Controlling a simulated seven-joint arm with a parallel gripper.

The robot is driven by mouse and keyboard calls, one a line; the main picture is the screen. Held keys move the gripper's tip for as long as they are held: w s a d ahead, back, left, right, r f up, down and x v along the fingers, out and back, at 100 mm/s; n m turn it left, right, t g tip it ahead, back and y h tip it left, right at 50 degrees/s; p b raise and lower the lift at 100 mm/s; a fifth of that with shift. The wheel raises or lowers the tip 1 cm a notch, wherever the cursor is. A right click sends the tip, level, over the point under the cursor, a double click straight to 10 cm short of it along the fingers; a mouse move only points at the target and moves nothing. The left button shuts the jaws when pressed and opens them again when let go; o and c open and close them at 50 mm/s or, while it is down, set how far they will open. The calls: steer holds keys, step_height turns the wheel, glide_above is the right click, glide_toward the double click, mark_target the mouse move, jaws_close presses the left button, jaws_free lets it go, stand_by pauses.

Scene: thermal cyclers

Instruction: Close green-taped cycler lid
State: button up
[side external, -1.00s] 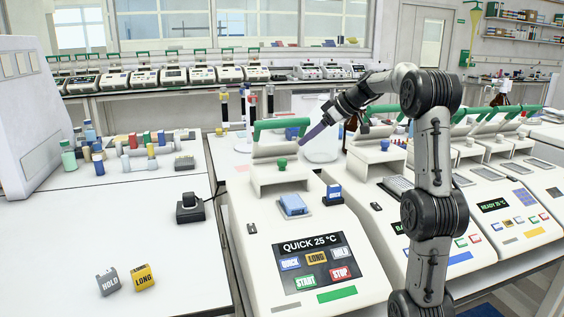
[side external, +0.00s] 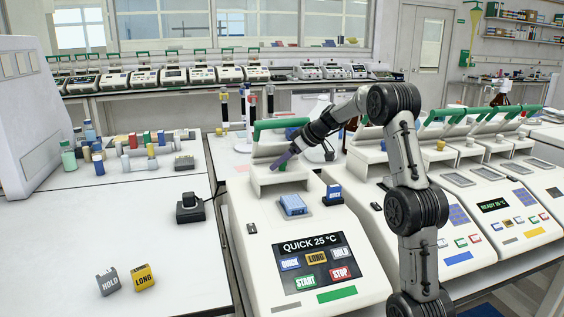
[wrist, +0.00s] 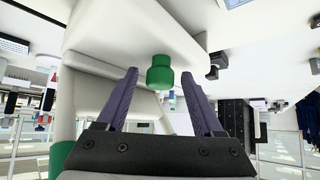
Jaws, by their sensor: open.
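The cycler with a green tape strip (side external: 337,294) stands at the front, its screen reading QUICK 25 °C. Its white lid (side external: 265,152) is raised, with a green handle (side external: 280,124) along the top. A blue block (side external: 292,205) lies exposed in the cycler's well. My gripper (side external: 276,166) is at the lid's front, its purple fingers pointing down to the left. In the wrist view the lid's green knob (wrist: 160,73) appears between the two spread fingers, with gaps on both sides. The side view mostly hides the knob behind the fingers. Contact cannot be told.
More cyclers with raised lids stand to the right. On the left bench are a black device (side external: 190,208), HOLD (side external: 107,282) and LONG (side external: 144,277) blocks, and several vials.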

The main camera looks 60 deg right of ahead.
steer(key=shift+f, duration=0.1)
jaws_close()
stand_by(0.3)
stand_by(1.1)
